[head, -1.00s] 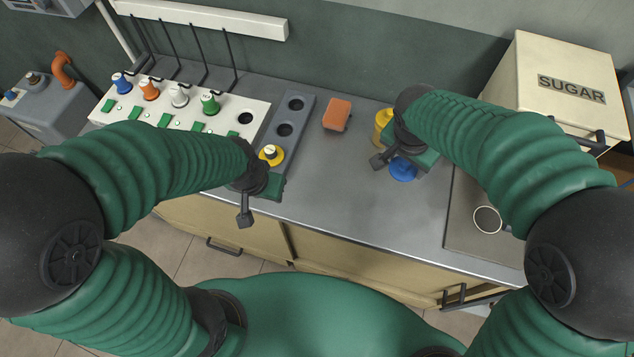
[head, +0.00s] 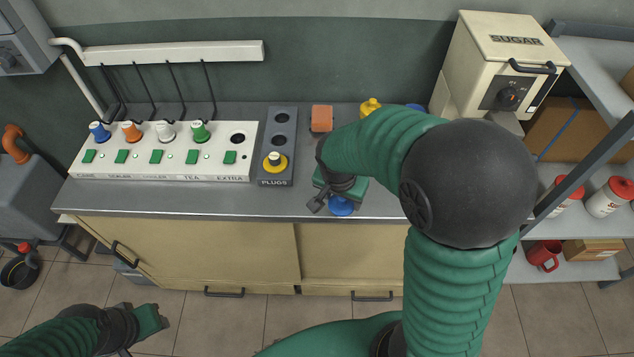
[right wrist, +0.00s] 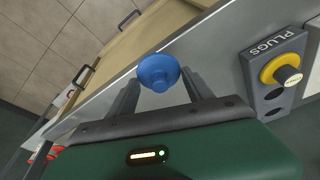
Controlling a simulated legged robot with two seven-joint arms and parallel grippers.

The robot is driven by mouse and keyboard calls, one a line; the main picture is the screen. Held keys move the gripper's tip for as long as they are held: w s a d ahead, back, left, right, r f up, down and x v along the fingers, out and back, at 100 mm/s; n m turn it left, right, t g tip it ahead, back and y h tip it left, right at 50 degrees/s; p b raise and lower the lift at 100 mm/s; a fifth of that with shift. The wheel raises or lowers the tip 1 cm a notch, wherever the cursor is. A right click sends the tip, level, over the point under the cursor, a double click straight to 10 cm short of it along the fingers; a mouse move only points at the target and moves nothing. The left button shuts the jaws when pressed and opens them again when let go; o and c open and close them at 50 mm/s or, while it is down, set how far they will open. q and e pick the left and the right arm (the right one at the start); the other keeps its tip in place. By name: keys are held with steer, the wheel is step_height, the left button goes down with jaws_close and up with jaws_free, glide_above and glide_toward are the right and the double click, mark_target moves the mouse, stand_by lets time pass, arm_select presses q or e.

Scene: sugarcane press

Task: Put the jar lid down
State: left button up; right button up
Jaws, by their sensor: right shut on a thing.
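The blue jar lid (head: 341,206), round with a knob, is between the fingers of my right gripper (head: 328,202), which is shut on it. The right wrist view shows the lid (right wrist: 158,72) at the fingertips, against the front part of the counter. I cannot tell whether it touches the countertop. My left gripper (head: 152,322) is low at the left, away from the counter, and its fingers are too unclear to judge. No jar is clearly seen; a blue patch (head: 415,107) behind my right arm is mostly hidden.
The grey countertop (head: 225,202) is clear along its front. A white panel (head: 165,172) with coloured plugs and a dark plug block (head: 279,120) stand left. An orange block (head: 321,118) and a yellow object (head: 370,105) are behind my right gripper. The sugar dispenser (head: 490,65) is at right.

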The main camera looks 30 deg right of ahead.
steer(key=w, duration=0.8)
steer(key=shift+w+d+f, duration=0.25)
steer(key=shift+w+d, duration=0.05)
steer(key=shift+d, duration=0.1)
steer(key=shift+w, duration=0.35)
steer(key=x, duration=0.4)
steer(key=shift+s+a, duration=0.1)
arm_select(q)
steer(key=shift+w+a+f, duration=0.1)
steer(key=shift+f, duration=0.15)
steer(key=shift+a, duration=0.25)
arm_select(e)
steer(key=o, duration=1.3)
steer(key=shift+a, duration=0.1)
arm_select(q)
steer(key=shift+d, duration=0.1)
arm_select(e)
steer(key=shift+r, duration=0.1)
